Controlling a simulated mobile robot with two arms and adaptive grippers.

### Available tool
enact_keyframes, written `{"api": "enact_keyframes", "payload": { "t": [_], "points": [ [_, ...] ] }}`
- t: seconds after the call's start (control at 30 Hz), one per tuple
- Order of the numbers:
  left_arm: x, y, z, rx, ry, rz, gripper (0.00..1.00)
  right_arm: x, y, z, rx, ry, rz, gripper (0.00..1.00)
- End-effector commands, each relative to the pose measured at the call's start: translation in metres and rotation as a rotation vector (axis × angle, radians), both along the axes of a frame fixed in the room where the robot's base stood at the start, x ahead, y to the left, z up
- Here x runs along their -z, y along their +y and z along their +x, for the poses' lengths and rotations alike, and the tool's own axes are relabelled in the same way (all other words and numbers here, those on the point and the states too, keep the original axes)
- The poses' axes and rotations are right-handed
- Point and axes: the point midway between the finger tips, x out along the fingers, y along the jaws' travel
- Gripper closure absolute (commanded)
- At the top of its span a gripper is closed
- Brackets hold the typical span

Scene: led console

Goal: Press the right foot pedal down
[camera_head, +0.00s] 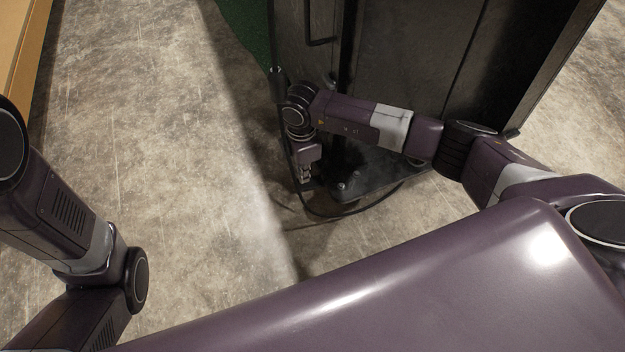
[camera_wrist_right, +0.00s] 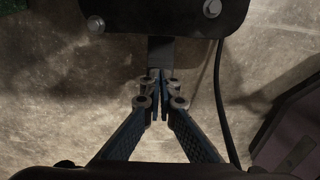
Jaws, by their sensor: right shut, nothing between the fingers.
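My right gripper (camera_head: 305,178) points down beside the black base of the console, low near the floor. In the right wrist view its fingers (camera_wrist_right: 160,78) are shut with nothing between them. A narrow dark tab, which looks like the foot pedal (camera_wrist_right: 160,52), sticks out from the base plate right at the fingertips. The fingertips overlap its end in the picture; I cannot tell whether they touch it or how far down it is. In the head view the pedal is largely hidden by my gripper. My left gripper is out of view; only the left arm shows.
The dark console cabinet (camera_head: 400,60) stands behind my right arm. Its base plate (camera_head: 375,185) has bolts, and a black cable (camera_head: 330,216) loops around it on the floor. A yellow-brown edge (camera_head: 22,60) lies at the upper left. The concrete floor (camera_head: 150,130) left of the console is clear.

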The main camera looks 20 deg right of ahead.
Motion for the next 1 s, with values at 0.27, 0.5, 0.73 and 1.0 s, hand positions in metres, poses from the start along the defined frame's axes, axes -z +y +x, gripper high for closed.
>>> {"api": "enact_keyframes", "payload": {
  "t": [0.27, 0.5, 0.73, 1.0],
  "points": [
    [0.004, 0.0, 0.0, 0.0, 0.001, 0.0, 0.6, 0.007, 0.0, 0.0, 0.0, 0.001, 0.0, 1.0],
    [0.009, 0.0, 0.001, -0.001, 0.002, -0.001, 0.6, 0.017, 0.0, 0.0, 0.0, 0.001, 0.0, 1.0],
    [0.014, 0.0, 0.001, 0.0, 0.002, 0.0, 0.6, 0.027, 0.0, 0.0, 0.001, 0.001, -0.001, 1.0],
    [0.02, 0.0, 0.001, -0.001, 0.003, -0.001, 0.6, 0.038, -0.001, -0.001, 0.0, 0.002, -0.002, 1.0]
  ]
}}
